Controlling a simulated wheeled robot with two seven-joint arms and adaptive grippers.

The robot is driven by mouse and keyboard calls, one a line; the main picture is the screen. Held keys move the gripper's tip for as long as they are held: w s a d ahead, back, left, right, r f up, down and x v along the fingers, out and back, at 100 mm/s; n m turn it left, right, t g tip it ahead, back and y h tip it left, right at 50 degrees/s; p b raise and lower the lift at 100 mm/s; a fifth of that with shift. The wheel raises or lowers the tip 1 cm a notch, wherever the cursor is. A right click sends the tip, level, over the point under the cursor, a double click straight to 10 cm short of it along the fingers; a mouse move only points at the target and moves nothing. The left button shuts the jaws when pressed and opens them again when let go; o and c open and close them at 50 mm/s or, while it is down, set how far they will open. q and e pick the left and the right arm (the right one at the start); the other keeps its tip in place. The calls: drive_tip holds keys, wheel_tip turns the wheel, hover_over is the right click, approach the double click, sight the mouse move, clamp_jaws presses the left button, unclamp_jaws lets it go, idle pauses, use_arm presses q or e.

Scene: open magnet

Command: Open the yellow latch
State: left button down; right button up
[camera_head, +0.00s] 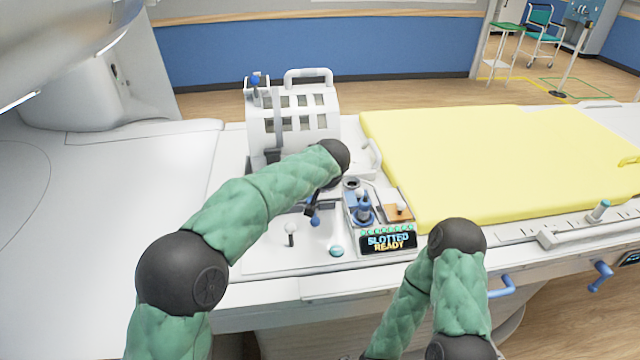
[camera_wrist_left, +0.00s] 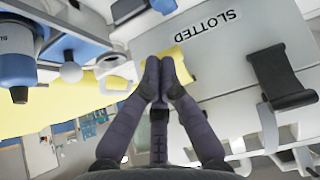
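In the left wrist view a small yellow piece, seemingly the yellow latch (camera_wrist_left: 183,66), shows just behind and beside the fingertips, at the edge of a white housing (camera_wrist_left: 230,55) marked SLOTTED. My left gripper (camera_wrist_left: 159,72) has its two dark fingers drawn together at the tips, in front of this piece. I cannot tell whether they touch or pinch it. In the head view my left arm reaches over the console by the white slotted coil (camera_head: 292,118). It hides the latch and most of the gripper. My right gripper is not seen; only my bent right arm shows.
A display (camera_head: 388,242) reads SLOTTED READY. Near it are a blue post (camera_head: 364,210), a white-knobbed lever (camera_head: 291,230) and a teal button (camera_head: 336,251). A yellow pad (camera_head: 490,155) covers the table to the right. The white surface (camera_head: 100,200) at left is clear.

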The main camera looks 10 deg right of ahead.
use_arm(q)
drive_tip(key=v, duration=1.1)
drive_tip(key=shift+s, duration=0.2)
